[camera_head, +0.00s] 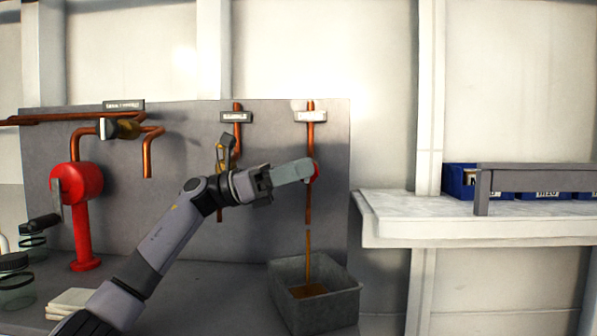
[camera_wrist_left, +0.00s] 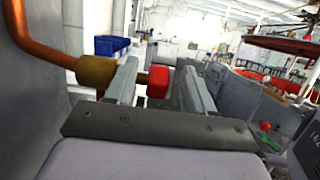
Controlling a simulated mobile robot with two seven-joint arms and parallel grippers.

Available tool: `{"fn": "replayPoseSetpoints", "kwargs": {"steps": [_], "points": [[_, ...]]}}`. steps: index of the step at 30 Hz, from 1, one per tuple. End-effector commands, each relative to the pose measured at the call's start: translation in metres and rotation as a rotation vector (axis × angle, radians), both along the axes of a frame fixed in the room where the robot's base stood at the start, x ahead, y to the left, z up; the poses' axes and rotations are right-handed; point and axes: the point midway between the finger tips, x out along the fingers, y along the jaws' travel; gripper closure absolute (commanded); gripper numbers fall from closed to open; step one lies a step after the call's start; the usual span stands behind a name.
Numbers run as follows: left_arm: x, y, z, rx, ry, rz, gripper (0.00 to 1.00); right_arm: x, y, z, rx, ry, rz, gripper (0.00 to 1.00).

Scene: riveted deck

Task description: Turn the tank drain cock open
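A cock with a red handle (camera_head: 316,172) sits on the right-hand copper pipe (camera_head: 309,205) of the grey panel. An amber stream (camera_head: 308,258) falls below this pipe into a grey bin (camera_head: 345,301). My left gripper (camera_head: 300,170) is at this cock and partly covers it. In the left wrist view the red handle (camera_wrist_left: 158,82) and its brass body (camera_wrist_left: 97,71) show. The handle lies between my spread fingers (camera_wrist_left: 163,88), with gaps visible on both sides. The label above (camera_head: 310,116) is too blurred to read. My right gripper is out of view.
A middle cock with a yellowish lever (camera_head: 225,152) and a left brass fitting (camera_head: 125,129) are on the same panel. A red pump-like stand (camera_head: 80,205) and jars (camera_head: 17,280) stand at left. A pale shelf (camera_head: 410,210) with blue bins juts out at right.

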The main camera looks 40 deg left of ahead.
Motion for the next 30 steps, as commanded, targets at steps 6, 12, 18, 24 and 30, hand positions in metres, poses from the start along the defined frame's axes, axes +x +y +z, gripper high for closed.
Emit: {"fn": "replayPoseSetpoints", "kwargs": {"steps": [6, 12, 18, 24, 30], "points": [[0.0, -0.001, -0.002, 0.003, 0.003, -0.001, 0.47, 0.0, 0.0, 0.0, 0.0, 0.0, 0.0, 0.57], [0.0, -0.001, 0.005, 0.003, 0.002, -0.002, 0.47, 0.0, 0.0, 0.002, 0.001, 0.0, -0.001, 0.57], [0.0, -0.001, 0.04, 0.004, -0.002, -0.002, 0.47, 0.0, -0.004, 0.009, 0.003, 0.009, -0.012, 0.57], [0.0, -0.001, 0.088, 0.002, -0.002, -0.002, 0.47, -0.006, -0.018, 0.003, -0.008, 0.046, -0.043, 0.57], [0.0, -0.001, 0.136, 0.001, -0.002, -0.003, 0.47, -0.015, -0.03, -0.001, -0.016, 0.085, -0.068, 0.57]]}}
